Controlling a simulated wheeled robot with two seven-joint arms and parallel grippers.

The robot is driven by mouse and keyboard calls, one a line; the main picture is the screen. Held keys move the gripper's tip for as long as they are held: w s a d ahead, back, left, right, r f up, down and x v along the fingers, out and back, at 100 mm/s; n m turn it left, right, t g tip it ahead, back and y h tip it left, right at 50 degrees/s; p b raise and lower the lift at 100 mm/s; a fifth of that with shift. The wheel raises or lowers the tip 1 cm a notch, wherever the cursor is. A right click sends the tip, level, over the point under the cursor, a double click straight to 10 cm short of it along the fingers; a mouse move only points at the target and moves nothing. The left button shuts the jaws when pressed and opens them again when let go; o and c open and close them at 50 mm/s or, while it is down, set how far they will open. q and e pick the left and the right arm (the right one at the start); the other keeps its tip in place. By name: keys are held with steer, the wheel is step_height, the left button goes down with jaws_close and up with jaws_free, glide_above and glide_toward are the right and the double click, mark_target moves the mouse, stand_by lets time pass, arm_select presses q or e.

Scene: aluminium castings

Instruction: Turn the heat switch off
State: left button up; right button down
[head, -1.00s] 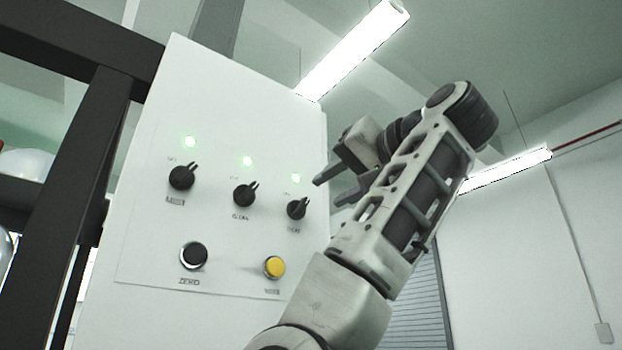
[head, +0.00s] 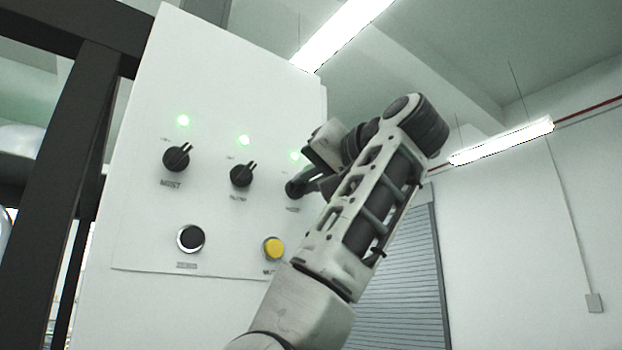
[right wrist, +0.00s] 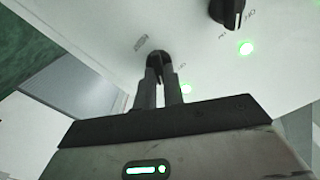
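The heat switch (head: 293,188) is the rightmost black rotary knob in the upper row on the white panel (head: 215,75). My right gripper (head: 304,183) is at this knob and covers much of it in the head view. A green lamp (head: 295,156) above it is lit. In the right wrist view the dark knob (right wrist: 156,57) sits between the fingertips of the right gripper (right wrist: 159,72). The fingers are close together and look shut on its grip. The exact angle of the knob is hard to see. My left gripper is not in view.
Two more black knobs, left (head: 176,158) and middle (head: 241,174), have lit green lamps above them. Below are a black button (head: 190,238) and a yellow button (head: 274,248). A dark frame (head: 85,150) stands at the left. The space right of the panel is open.

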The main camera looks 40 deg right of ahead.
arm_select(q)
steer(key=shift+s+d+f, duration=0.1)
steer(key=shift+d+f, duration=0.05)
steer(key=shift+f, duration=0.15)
arm_select(e)
steer(key=shift+n, duration=0.3)
steer(key=shift+f+n+b, duration=0.1)
steer(key=shift+n+b, duration=0.75)
steer(key=shift+n, duration=0.05)
steer(key=shift+n+b, duration=0.45)
steer(key=shift+n, duration=0.45)
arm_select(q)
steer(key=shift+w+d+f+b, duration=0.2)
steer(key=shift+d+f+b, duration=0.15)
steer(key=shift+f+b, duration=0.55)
arm_select(e)
steer(key=n, duration=0.7)
steer(key=shift+a+n, duration=0.25)
steer(key=shift+n, duration=0.05)
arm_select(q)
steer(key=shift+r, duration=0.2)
